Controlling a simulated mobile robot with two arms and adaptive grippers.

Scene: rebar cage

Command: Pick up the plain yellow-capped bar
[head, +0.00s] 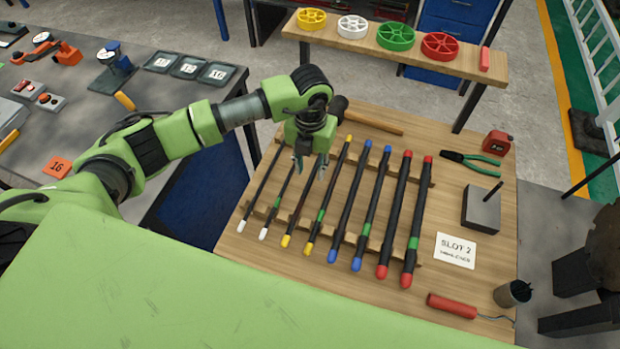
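The plain yellow-capped bar (298,210) lies on the wooden rack with its near yellow cap toward me. Its far part is hidden behind my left gripper (310,169). That gripper points down over the bar, with its two fingers apart, one on each side of the bar in the picture. I cannot tell how high the fingertips are above it. Just right of it lies another yellow-capped bar (331,190), which has a green band. My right gripper is not in view.
White-capped bars (264,205) lie close on the left, blue-capped (347,203) and red-capped bars (395,215) on the right. A hammer (372,121) lies behind the gripper. Pliers (470,160), a grey block (481,209) and a "SLOT 2" card (455,250) are at the right.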

